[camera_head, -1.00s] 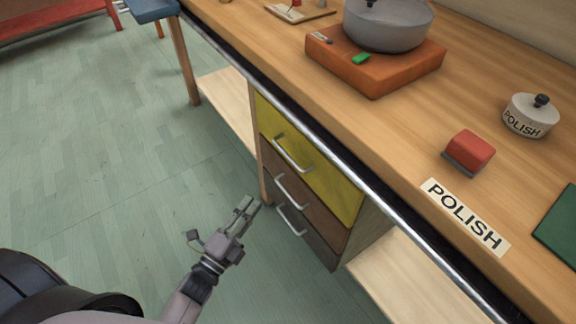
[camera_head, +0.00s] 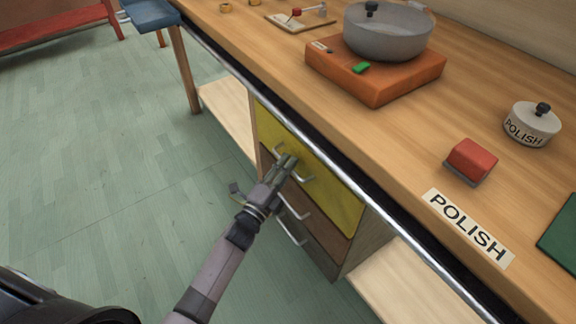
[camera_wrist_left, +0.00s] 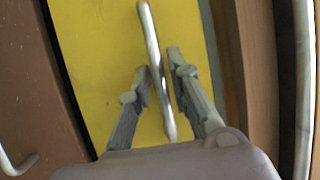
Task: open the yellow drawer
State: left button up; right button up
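The yellow drawer (camera_head: 325,190) is the top one of a stack under the workbench. It looks shut. Its silver bar handle (camera_head: 307,179) is partly hidden behind my left gripper (camera_head: 289,162). In the left wrist view, the yellow drawer front (camera_wrist_left: 95,45) fills the middle and the handle (camera_wrist_left: 150,40) runs between the two fingertips of my left gripper (camera_wrist_left: 160,75). The fingers stand apart on either side of the bar, with the right finger very close to it. I cannot tell whether they touch it. My right gripper is not in view.
Two brown drawers (camera_head: 327,228) with silver handles sit below. The workbench (camera_head: 390,140) overhangs with a metal edge strip (camera_head: 340,170). On top are an orange block (camera_head: 375,80) with a grey pot (camera_head: 388,38), a red block (camera_head: 470,160) and a POLISH tin (camera_head: 532,125). The green floor is clear.

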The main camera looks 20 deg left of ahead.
pick_arm(q)
jog(key=shift+w+d, duration=0.1)
jog(key=shift+w, duration=0.2)
jog(key=shift+c, duration=0.5)
grip_shut()
